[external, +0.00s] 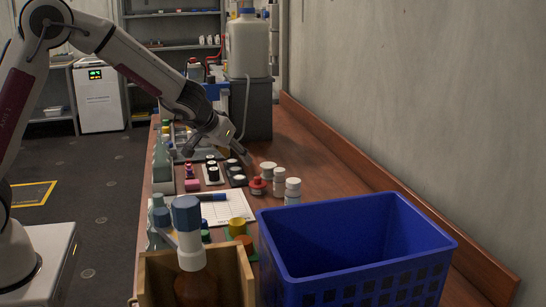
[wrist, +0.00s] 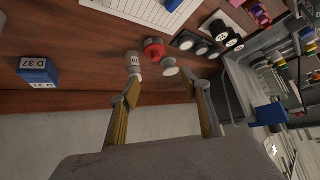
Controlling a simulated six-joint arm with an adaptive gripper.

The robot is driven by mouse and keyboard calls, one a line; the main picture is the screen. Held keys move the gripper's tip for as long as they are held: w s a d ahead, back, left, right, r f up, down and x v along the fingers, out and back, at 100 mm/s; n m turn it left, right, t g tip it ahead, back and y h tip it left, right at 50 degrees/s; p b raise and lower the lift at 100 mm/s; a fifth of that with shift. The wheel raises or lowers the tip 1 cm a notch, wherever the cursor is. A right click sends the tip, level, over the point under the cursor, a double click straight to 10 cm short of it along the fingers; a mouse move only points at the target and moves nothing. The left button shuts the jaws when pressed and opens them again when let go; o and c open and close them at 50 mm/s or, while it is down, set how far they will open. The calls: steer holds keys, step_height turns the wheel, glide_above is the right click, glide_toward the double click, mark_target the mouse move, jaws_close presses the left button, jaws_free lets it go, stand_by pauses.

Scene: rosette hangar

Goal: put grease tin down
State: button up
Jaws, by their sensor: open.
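My gripper (external: 243,152) is low over the far part of the wooden bench, its fingers spread. In the wrist view its jaws (wrist: 163,90) are apart with nothing between them. Just beyond the fingertips is a small round pot with a pale top (wrist: 170,66), which also shows in the external view (external: 267,170). Next to it are a red round container (wrist: 154,48) and a white-capped bottle (wrist: 132,62). No readable label shows which one is the grease tin. I cannot tell whether a fingertip touches the pot.
Dark trays with round black-and-white pieces (wrist: 222,28) lie beside the pots. A blue crate (external: 345,215) and a wooden box (external: 245,275) with a bottle stand at the near end. A large dispenser (external: 250,45) stands behind. The wall (external: 400,100) closes the right side.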

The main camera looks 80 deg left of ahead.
glide_toward(256, 183)
steer(key=shift+w+a+f+n, duration=0.15)
steer(key=shift+w+a+f, duration=0.1)
steer(key=shift+a+f, duration=0.2)
steer(key=shift+w+a+f+n, duration=0.2)
steer(key=shift+a+f, duration=0.15)
steer(key=shift+f, duration=0.15)
steer(key=shift+x, duration=1.3)
steer(key=shift+f, duration=0.1)
steer(key=shift+x, duration=2.5)
steer(key=shift+w+d, duration=0.1)
steer(key=shift+d, duration=0.05)
steer(key=c, duration=0.9)
steer(key=shift+c, duration=0.7)
